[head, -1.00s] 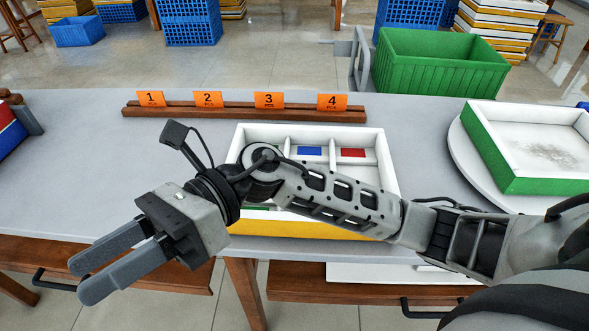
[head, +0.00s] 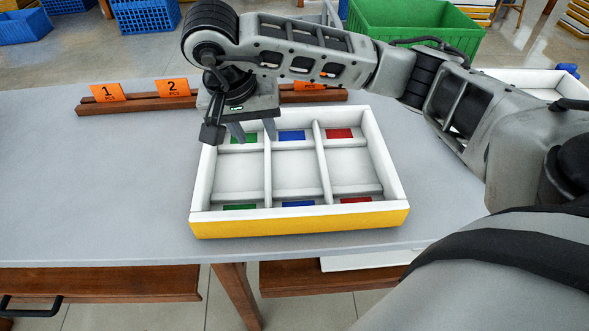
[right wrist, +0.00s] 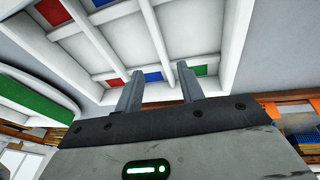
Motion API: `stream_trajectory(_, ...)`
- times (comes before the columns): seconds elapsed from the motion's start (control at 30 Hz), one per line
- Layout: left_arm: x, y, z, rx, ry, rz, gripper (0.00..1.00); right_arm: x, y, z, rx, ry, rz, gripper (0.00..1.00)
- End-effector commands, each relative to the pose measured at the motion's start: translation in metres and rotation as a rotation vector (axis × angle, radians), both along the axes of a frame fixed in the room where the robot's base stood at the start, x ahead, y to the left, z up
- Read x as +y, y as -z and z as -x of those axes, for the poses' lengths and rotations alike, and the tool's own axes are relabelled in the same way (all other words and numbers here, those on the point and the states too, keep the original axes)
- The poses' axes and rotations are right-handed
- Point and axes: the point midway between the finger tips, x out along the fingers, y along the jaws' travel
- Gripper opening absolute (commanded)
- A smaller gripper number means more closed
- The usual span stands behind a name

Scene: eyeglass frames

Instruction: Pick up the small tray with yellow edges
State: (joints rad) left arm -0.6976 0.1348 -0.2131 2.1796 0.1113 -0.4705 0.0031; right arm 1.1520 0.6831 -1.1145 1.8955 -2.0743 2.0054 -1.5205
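The small tray (head: 300,224) lies on the grey table. It has a yellow front edge, white walls, dividers making several compartments, and green, blue and red patches. It also fills the upper part of the right wrist view (right wrist: 157,38). My right gripper (head: 254,131) points down at the tray's far left part, near the green and blue patches. Its two fingers are apart with nothing between them, as the right wrist view (right wrist: 159,84) shows. Whether the fingertips touch the tray cannot be told. My left gripper is out of view.
Behind the tray, a brown wooden rail holds orange number signs (head: 172,87), partly hidden by my right arm. A green-edged tray (right wrist: 42,106) stands beside it in the right wrist view. A green crate (head: 418,24) stands beyond the table. The table's left side (head: 110,180) is clear.

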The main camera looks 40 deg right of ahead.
Motion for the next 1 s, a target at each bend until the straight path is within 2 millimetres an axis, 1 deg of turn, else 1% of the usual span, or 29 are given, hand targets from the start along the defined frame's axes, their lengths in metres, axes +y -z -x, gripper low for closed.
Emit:
stream_trajectory(0.03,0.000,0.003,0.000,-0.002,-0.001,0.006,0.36,-0.002,0.013,0.000,0.005,0.002,-0.001,0.39)
stream_trajectory(0.13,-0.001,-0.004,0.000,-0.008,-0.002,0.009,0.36,-0.006,0.023,-0.002,0.003,0.002,-0.001,0.39)
stream_trajectory(0.37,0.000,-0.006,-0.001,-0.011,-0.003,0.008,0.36,-0.009,0.038,-0.004,0.001,0.001,-0.001,0.39)
stream_trajectory(0.63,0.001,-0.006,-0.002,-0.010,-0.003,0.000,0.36,-0.018,0.076,-0.005,0.003,0.002,-0.001,0.39)
stream_trajectory(0.77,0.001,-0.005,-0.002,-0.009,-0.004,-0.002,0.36,-0.019,0.084,-0.007,0.000,0.001,-0.003,0.39)
stream_trajectory(0.97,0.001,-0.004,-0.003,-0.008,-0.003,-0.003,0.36,-0.019,0.084,-0.007,0.000,0.000,-0.002,0.39)
stream_trajectory(1.0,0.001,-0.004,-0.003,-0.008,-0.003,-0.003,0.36,-0.019,0.084,-0.007,0.000,0.000,-0.002,0.30)
